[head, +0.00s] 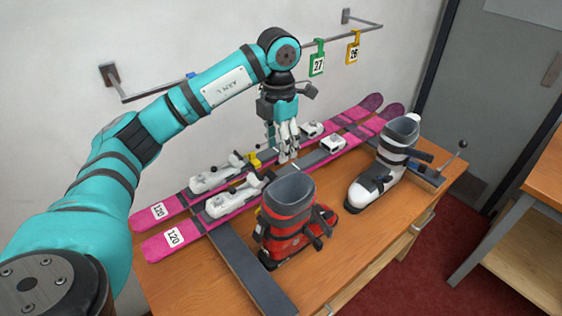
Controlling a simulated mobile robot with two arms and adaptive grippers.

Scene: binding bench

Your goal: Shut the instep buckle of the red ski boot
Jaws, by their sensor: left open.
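The red ski boot (291,222) stands upright at the front of the bench, with a grey liner and dark buckles on its right side. I cannot tell which buckle is the instep one or whether it is shut. My left gripper (286,157) points down above the pink skis, behind the red boot and apart from it. It is open, with nothing visible between its fingers. My right gripper is not in view.
A white ski boot (382,165) stands to the right. Two pink skis (190,230) with white bindings lie along the back. A wall rail (343,36) carries number tags. Bare wood (352,238) shows right of the red boot.

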